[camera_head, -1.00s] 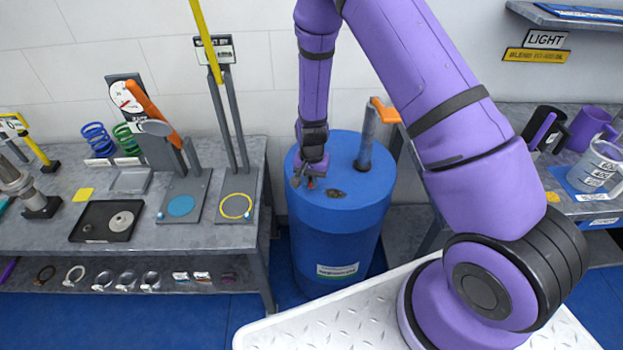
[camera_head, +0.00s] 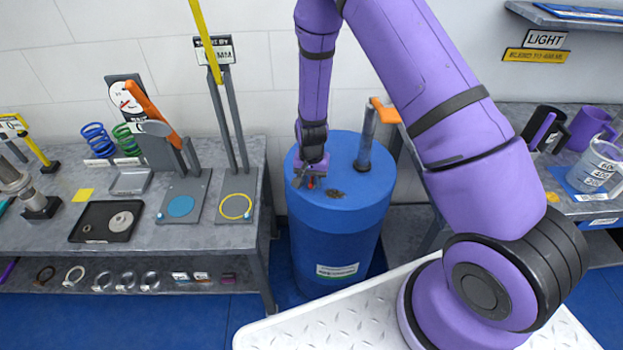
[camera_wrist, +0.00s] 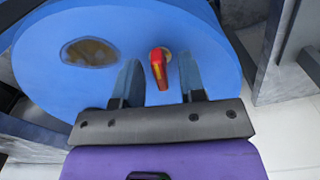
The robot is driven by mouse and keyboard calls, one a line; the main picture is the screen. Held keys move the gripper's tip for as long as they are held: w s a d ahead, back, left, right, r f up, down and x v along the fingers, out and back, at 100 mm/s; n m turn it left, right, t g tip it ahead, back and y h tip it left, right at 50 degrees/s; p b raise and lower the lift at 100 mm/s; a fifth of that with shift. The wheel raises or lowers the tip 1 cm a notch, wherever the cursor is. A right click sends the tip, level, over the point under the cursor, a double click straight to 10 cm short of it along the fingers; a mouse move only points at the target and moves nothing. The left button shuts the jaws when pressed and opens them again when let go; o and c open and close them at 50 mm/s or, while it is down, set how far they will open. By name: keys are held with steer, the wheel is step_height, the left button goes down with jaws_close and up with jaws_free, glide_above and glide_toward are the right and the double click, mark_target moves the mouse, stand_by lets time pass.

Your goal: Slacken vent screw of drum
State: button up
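The blue drum (camera_head: 340,235) stands on the floor between the two benches. Its vent screw (camera_wrist: 158,66), red with a yellow mark, sits on the drum top. It shows as a small red spot in the head view (camera_head: 310,184). My gripper (camera_wrist: 160,82) is open over the drum top, one finger on each side of the red vent screw. Gaps show between the screw and both fingers. In the head view my gripper (camera_head: 311,182) points down at the front left of the drum top. Whether the fingertips touch the drum cannot be told.
A dark brownish patch or opening (camera_wrist: 90,52) lies beside the vent screw. A grey pipe (camera_head: 366,140) with an orange handle (camera_head: 386,111) rises from the drum top. The left bench (camera_head: 150,237) holds tools and parts; the right bench holds jugs (camera_head: 597,167).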

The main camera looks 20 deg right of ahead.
steer(key=shift+r, duration=0.1)
step_height(320, 180, up, 11)
steer(key=shift+f, duration=0.2)
stand_by(0.6)
step_height(320, 180, up, 13)
steer(key=n+t, duration=0.1)
glide_above(312, 180)
steer(key=s, duration=0.2)
steer(key=s+d+r+n+t+y, duration=0.1)
steer(key=s+r, duration=0.2)
steer(key=r, duration=0.3)
steer(key=s+d+r+n, duration=0.1)
steer(key=s+d+r, duration=0.1)
steer(key=s+r, duration=0.3)
steer(key=s+d+r+n+t, duration=0.1)
steer(key=s+d+r, duration=0.1)
steer(key=s+r, duration=0.4)
steer(key=s+d+r+n+t+h, duration=0.1)
steer(key=s+r+n+t, duration=0.1)
steer(key=s+r, duration=0.5)
steer(key=s, duration=0.6)
steer(key=shift+s+d, duration=0.15)
steer(key=shift+d, duration=0.2)
